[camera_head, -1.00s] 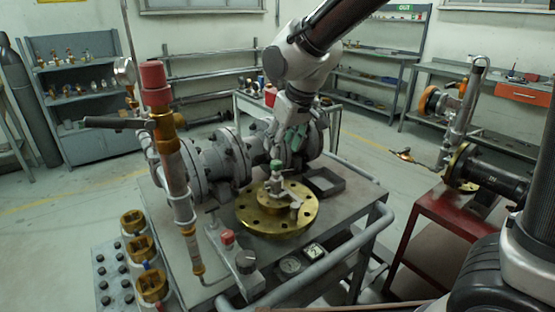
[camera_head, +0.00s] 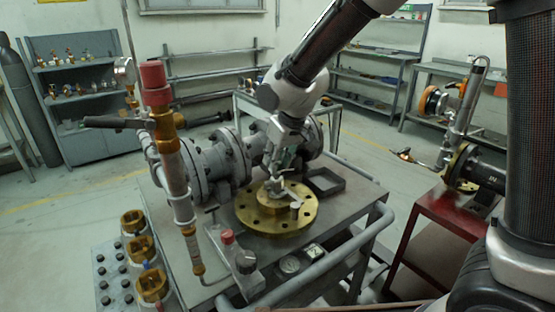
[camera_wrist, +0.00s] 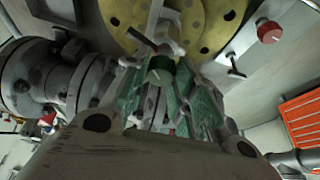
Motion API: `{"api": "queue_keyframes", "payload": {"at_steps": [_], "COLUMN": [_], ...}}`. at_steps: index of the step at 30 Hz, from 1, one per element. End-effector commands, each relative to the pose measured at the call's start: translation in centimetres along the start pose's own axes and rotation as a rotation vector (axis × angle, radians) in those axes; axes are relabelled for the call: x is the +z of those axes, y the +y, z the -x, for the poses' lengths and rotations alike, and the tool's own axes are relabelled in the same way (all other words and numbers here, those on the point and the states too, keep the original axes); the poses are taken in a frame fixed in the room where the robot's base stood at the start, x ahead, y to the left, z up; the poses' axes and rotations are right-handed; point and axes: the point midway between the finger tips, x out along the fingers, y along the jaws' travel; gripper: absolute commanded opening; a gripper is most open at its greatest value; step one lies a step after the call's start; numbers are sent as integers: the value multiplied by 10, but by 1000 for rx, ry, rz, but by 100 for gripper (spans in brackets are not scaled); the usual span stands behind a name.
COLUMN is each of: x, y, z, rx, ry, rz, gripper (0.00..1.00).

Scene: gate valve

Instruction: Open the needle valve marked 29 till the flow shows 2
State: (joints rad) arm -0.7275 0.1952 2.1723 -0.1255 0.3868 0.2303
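A small grey valve with a green knob stands on the brass flange (camera_head: 262,221); in the wrist view the green knob (camera_wrist: 160,72) shows near the fingertips. No number 29 is legible. My gripper (camera_head: 277,172) is low over this valve and hides the knob in the head view. In the wrist view my gripper (camera_wrist: 158,88) has its green-padded fingers spread on both sides of the knob; contact is not clear. A round dial (camera_head: 289,265) and a small square display (camera_head: 314,251) sit at the bench front; their readings are too small to tell.
A tall pipe with a red cap (camera_head: 154,76) and a black lever (camera_head: 112,122) stand left of the flange. A large grey flanged pipe (camera_head: 212,160) lies behind. A red-topped button (camera_head: 227,237) and a rail (camera_head: 300,283) are in front. A square frame (camera_head: 325,182) lies right.

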Motion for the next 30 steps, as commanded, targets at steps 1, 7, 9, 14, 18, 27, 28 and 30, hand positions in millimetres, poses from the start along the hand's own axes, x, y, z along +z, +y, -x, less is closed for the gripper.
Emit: {"api": "queue_keyframes", "payload": {"at_steps": [1, 7, 9, 14, 18, 27, 28, 30], "x": [0, 0, 0, -1, -1, -1, -1, -1], "y": [0, 1, 2, 2, 3, 2, 2, 2], "z": [0, 0, 0, 0, 0, 0, 0, 0], "rx": [0, -18, -35, -83, -126, -171, -172, -172], "ry": [0, -1, 0, 0, -1, 1, 1, 1], "rz": [0, 41, 82, 197, 299, 412, 413, 413], "gripper": [3, 3, 3, 3, 3, 3, 3, 3]}}
